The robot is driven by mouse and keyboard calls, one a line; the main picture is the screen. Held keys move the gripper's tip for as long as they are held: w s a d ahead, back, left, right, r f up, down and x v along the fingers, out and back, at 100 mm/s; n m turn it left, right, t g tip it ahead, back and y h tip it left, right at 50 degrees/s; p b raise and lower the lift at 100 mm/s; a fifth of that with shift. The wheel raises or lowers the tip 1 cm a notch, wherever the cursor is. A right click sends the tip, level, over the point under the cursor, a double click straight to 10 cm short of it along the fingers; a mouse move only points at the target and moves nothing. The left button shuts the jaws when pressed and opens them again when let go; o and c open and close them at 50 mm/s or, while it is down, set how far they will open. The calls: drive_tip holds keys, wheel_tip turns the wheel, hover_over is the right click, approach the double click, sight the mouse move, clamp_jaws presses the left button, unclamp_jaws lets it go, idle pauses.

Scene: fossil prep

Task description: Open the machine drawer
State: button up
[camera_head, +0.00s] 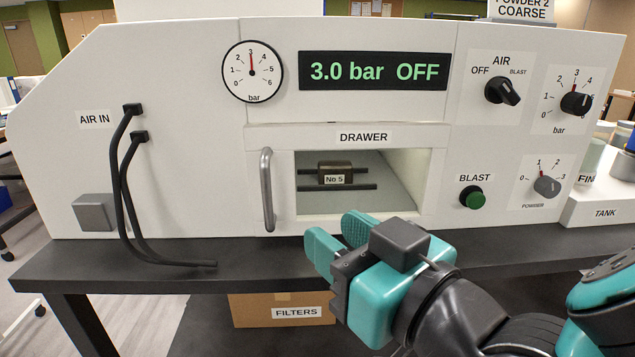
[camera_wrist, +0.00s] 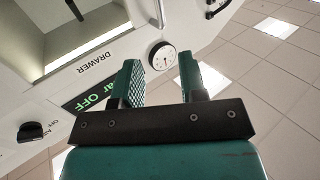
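The drawer front (camera_head: 282,200) is a white panel under the DRAWER label, and it looks shut in the machine face. Its grey vertical handle (camera_head: 267,190) is on its left side, and the handle also shows at the top of the wrist view (camera_wrist: 160,13). Through the drawer's window, a dark block labelled No 5 (camera_head: 335,171) rests on two dark rods. My gripper (camera_head: 337,233) is in front of the machine, below the window and to the right of the handle, apart from it. Its teal fingers are spread with nothing between them, as the wrist view (camera_wrist: 160,80) also shows.
A round gauge (camera_head: 252,71) and a display (camera_head: 375,71) reading "3.0 bar OFF" are above the drawer. Black hoses (camera_head: 122,180) hang left of the handle. The dark bench (camera_head: 90,262) runs below, with a FILTERS box (camera_head: 250,311) underneath. Knobs and a green BLAST button (camera_head: 473,198) are on the right.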

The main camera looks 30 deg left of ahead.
sight(269, 186)
drive_tip(key=p+x, duration=0.4)
drive_tip(key=x, duration=1.1)
drive_tip(key=shift+a+p, duration=0.15)
drive_tip(key=shift+p, duration=0.15)
clamp_jaws()
